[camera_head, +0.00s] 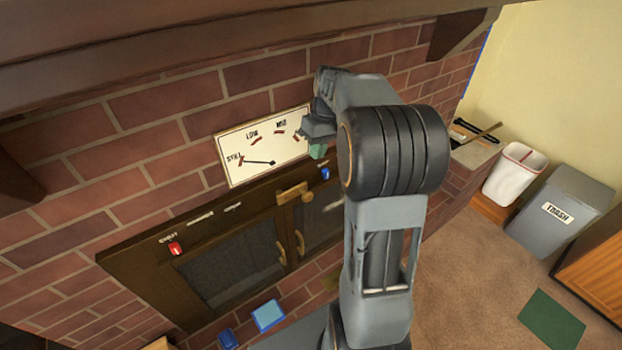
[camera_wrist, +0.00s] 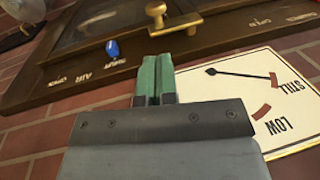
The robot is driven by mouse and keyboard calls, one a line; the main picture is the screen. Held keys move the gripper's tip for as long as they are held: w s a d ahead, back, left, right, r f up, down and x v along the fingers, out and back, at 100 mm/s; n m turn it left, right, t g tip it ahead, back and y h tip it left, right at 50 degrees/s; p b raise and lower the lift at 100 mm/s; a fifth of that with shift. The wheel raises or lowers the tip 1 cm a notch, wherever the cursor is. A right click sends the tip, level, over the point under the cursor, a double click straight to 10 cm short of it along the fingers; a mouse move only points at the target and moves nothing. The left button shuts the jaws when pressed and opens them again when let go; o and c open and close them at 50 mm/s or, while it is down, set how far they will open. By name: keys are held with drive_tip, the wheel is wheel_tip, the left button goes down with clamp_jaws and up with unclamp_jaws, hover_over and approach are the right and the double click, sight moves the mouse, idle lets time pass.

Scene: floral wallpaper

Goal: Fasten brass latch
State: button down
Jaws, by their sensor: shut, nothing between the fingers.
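The brass latch (camera_head: 290,193) sits on the top of the dark wooden frame, above the line where the two doors meet. It has a flat bar and a round knob, and it also shows in the wrist view (camera_wrist: 176,26) just beyond my fingertips. I cannot tell whether the bar holds the doors. My gripper (camera_head: 318,150) is above and to the right of the latch, in front of the gauge board. In the wrist view its green fingers (camera_wrist: 155,60) are together, empty, and appear apart from the latch.
A blue knob (camera_head: 325,173) and a red knob (camera_head: 175,248) are on the frame. A gauge board (camera_head: 236,172) with a needle at STILL hangs above. Brass door handles (camera_head: 300,241) stick out below the latch. Bins (camera_head: 561,212) stand far right.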

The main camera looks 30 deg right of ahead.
sight(310, 193)
drive_tip(key=shift+w+d, duration=0.45)
drive_tip(key=shift+d, duration=0.3)
drive_tip(key=a+f+p, duration=0.1)
drive_tip(key=f, duration=0.3)
drive_tip(key=a+f+p, duration=0.1)
drive_tip(key=f, duration=0.4)
drive_tip(key=a+f, duration=0.1)
drive_tip(key=f, duration=0.3)
drive_tip(key=shift+s+f+p, duration=0.2)
drive_tip(key=shift+f+p, duration=0.1)
drive_tip(key=shift+p, duration=0.1)
drive_tip(key=shift+y, duration=0.3)
